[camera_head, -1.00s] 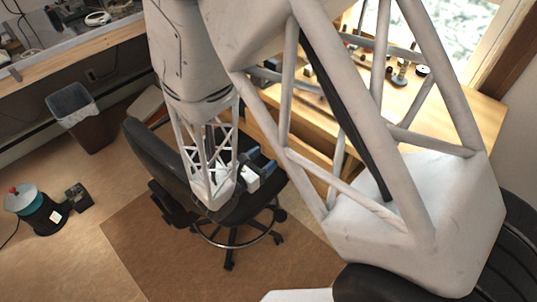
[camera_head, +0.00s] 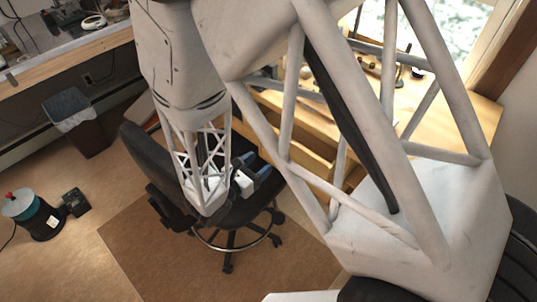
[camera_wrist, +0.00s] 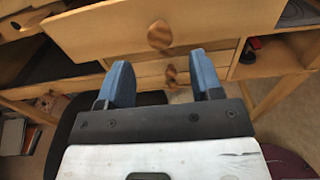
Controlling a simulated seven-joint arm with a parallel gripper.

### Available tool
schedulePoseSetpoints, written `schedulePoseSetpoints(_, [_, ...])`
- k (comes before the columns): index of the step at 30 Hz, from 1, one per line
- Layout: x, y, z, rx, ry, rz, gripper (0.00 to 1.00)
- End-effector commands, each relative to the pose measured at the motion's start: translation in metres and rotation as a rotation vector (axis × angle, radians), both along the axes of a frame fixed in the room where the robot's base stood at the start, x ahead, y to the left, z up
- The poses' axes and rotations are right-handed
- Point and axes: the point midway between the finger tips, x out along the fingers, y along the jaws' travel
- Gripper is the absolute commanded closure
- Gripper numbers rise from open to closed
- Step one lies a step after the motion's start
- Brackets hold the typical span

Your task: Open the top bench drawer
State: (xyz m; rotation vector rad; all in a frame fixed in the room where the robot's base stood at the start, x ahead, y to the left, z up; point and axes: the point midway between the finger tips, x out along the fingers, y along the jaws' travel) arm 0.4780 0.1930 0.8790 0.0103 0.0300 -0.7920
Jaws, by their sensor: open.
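The wooden bench (camera_head: 455,112) shows at the right in the head view, largely hidden by my arm. In the wrist view, its top drawer (camera_wrist: 215,22) fills the upper middle, with a round, dark-grained wooden knob (camera_wrist: 159,35) on its front. A lower drawer with a similar knob (camera_wrist: 170,75) sits below. My gripper (camera_wrist: 158,62) is open, its two blue fingers apart and empty. In the picture the fingertips lie just below the top knob, on either side of the lower one.
A black office chair (camera_head: 140,150) stands below my gripper in the head view. A bin (camera_head: 80,125) and a cable spool (camera_head: 35,215) are on the floor at left. An open shelf (camera_wrist: 285,58) is right of the drawers.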

Motion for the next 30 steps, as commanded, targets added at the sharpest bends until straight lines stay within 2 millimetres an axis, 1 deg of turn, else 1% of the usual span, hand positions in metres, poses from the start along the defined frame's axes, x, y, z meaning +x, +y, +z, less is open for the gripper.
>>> schedulePoseSetpoints(11, [0.000,-0.002,0.016,0.124,0.125,-0.018,0.40])
schedulePoseSetpoints(20, [-0.001,0.002,0.030,0.238,0.229,0.000,0.40])
schedulePoseSetpoints(30, [-0.002,0.004,0.034,0.263,0.251,0.009,0.40])
